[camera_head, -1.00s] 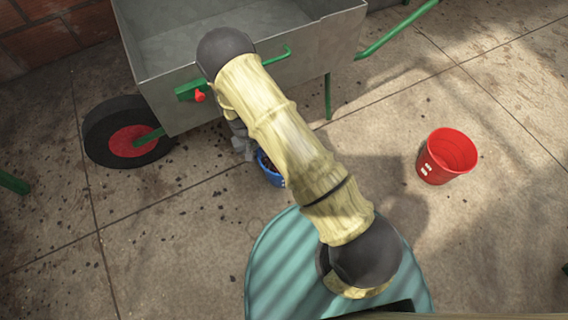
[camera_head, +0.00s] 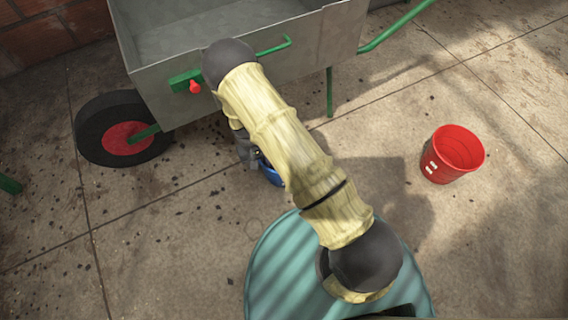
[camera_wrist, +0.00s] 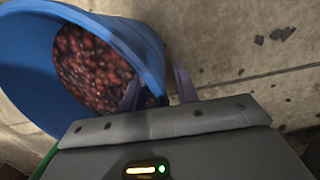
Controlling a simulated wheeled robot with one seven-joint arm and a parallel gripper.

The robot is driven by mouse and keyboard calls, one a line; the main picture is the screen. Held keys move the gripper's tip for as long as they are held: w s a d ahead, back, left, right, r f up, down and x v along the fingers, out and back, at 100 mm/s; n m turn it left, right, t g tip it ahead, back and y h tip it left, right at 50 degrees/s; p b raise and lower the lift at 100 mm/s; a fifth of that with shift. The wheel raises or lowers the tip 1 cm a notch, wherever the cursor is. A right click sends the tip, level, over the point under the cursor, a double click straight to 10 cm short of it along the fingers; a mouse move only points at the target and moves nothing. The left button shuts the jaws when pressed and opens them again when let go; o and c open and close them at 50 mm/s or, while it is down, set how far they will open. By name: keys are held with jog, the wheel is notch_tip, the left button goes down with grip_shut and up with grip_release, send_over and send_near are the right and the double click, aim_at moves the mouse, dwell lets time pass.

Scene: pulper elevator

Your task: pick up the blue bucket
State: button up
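The blue bucket (camera_head: 272,176) stands on the concrete floor beside the cart, mostly hidden behind my arm in the head view. In the wrist view the blue bucket (camera_wrist: 148,50) is large at the upper left and holds many dark red berries (camera_wrist: 92,68). My gripper (camera_wrist: 157,85) is at the bucket's rim. One finger is over the inside of the bucket and the other is outside, with the rim between them. The fingers are apart, and a gap shows between the rim and the outer finger. In the head view my gripper (camera_head: 250,152) is partly hidden by my arm.
A grey metal cart (camera_head: 270,60) with green handles and a black wheel (camera_head: 122,132) stands just behind the blue bucket. A red bucket (camera_head: 452,155) stands to the right. The floor between the red bucket and the cart is clear. A brick wall (camera_head: 45,40) is at the upper left.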

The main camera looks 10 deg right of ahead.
dwell(0.4)
grip_shut()
jog(key=shift+r, duration=0.15)
dwell(1.1)
